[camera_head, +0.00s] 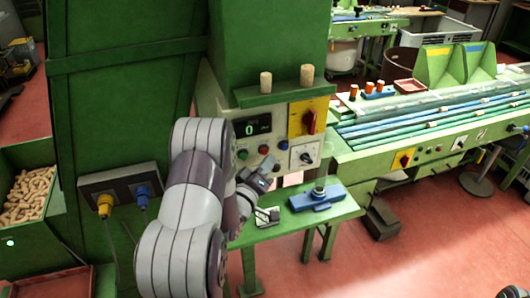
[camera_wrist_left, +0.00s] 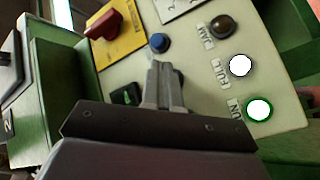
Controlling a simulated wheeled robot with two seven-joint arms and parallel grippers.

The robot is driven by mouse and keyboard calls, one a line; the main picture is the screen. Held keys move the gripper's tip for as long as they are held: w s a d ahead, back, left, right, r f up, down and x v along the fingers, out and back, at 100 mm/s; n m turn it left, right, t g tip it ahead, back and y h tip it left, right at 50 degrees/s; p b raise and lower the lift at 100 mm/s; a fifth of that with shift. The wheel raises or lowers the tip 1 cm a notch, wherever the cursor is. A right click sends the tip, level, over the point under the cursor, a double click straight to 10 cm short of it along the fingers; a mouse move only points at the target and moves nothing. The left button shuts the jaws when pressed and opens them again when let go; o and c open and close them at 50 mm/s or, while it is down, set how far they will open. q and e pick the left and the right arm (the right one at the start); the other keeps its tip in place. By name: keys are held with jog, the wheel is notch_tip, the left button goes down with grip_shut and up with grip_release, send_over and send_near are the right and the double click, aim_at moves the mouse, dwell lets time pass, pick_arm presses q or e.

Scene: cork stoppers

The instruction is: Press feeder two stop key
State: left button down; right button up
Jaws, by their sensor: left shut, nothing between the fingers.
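The cream control panel (camera_head: 276,128) is on the green machine in the middle of the head view. Below its display (camera_head: 250,127) are a green button (camera_head: 242,153), a red button (camera_head: 263,149) and a blue button (camera_head: 282,144). My left gripper (camera_head: 273,165) is shut and empty, close to the panel just below these buttons. In the left wrist view its fingers (camera_wrist_left: 164,75) point at the panel beside the blue button (camera_wrist_left: 158,42) and cover the red and green buttons. Whether they touch is unclear. My right gripper is out of view.
A red knob (camera_head: 309,121) on a yellow plate and a white-plated switch (camera_head: 304,154) sit right of the buttons. Lamps for jam (camera_wrist_left: 222,25), full (camera_wrist_left: 240,66) and run (camera_wrist_left: 259,110) are beside the fingers. A blue tool (camera_head: 318,198) lies on the green bench (camera_head: 275,231) below.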

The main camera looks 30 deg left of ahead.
pick_arm(q)
jog(key=shift+w+a, duration=0.3)
jog(key=shift+w+a, duration=0.25)
jog(key=shift+a, duration=0.1)
dwell(0.9)
jog(key=shift+d, duration=0.1)
jog(key=shift+s+d+b, duration=0.3)
jog(key=shift+s+d, duration=0.25)
jog(key=shift+d, duration=0.05)
jog(key=s+d, duration=0.3)
jog(key=shift+s+d, duration=0.1)
jog(key=shift+d, duration=0.25)
dwell(0.4)
dwell(0.6)
